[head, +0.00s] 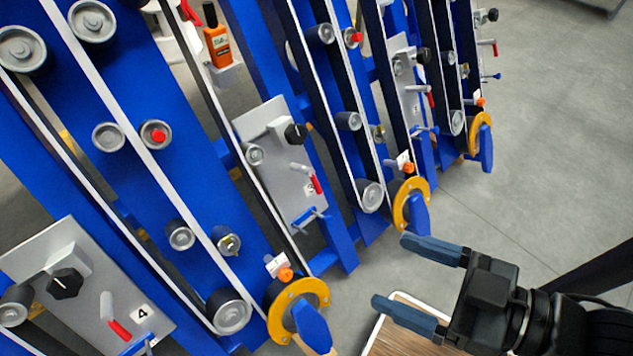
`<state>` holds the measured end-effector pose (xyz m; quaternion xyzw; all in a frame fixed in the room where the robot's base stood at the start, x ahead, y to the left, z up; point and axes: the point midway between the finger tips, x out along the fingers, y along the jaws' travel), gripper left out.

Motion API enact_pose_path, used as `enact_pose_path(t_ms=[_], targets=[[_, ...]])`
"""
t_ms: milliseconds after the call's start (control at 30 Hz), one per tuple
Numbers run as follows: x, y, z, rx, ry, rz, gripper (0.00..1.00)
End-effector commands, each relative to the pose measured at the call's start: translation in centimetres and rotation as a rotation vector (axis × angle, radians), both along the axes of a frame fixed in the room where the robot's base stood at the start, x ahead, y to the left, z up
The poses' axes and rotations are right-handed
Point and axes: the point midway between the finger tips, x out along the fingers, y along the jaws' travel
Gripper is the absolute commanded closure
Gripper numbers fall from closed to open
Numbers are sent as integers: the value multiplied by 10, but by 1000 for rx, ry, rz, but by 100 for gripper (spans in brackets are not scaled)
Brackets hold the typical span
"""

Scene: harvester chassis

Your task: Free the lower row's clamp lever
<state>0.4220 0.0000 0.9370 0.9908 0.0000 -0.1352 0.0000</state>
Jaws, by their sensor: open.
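My gripper (389,272) is open and empty at the lower right, its two blue-grey fingers pointing left toward the machine. It touches no lever. Red-tipped levers show on grey plates along the blue frame: one on the plate marked 4 (120,330) at lower left, one on the middle plate (318,184), and one on a plate farther right (431,99). A smaller red-tipped lever (494,48) is at the far end. I cannot tell which is the lower row's clamp lever. Black knobs (66,284) sit near the levers.
Yellow rings with blue handles (312,325) stick out at the lower ends of the rows; another (418,213) is close to my gripper. Belts run over grey rollers (229,310). A wood-topped surface (390,340) lies below my gripper. Floor at right is clear.

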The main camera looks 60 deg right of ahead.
Motion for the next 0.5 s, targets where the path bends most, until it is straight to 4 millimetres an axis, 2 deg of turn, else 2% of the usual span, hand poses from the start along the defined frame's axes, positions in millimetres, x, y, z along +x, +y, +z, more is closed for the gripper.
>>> enact_pose_path(t_ms=[67,167,267,367,500], targets=[[0,0,0,0,0,0,17],[1,0,-4,0,-3,-4,26],[7,-3,-22,-5,-16,-26,36],[19,-8,-58,-15,-40,-68,45],[48,-22,-120,-36,-84,-140,56]])
